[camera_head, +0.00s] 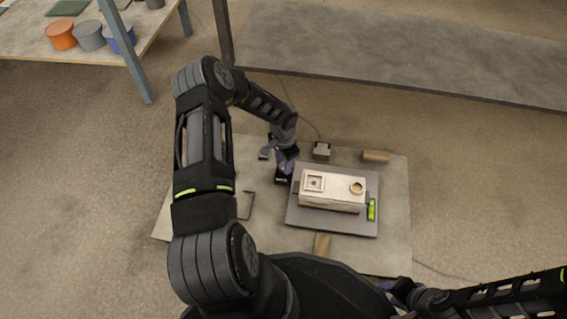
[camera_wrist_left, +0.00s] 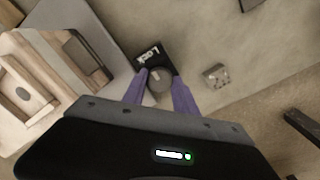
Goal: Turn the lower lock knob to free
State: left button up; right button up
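A round grey knob (camera_wrist_left: 158,82) sits by a black plate with the white word "Lock" (camera_wrist_left: 150,56) in the left wrist view. The black plate also shows in the head view (camera_head: 284,178), left of the grey base plate. My left gripper (camera_wrist_left: 160,76) has its purple fingers on either side of the knob; whether they touch it I cannot tell. In the head view my left gripper (camera_head: 284,160) hides the knob. My right gripper (camera_head: 392,288) is at the lower right, away from the lock, partly hidden; its opening is unclear.
A beige box (camera_head: 332,192) with a square recess and a round ring stands on the grey base plate (camera_head: 300,220), right of the lock. A green level (camera_head: 372,209) lies at its right. A small grey block (camera_head: 321,150) and a wooden piece (camera_head: 376,156) lie behind.

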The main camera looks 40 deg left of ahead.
pick_arm(q)
grip_shut()
jog(key=shift+n, duration=0.4)
jog(key=n, duration=1.7)
dwell(0.3)
dwell(0.5)
jog(key=o, duration=0.6)
grip_release()
jog(key=shift+c, duration=0.2)
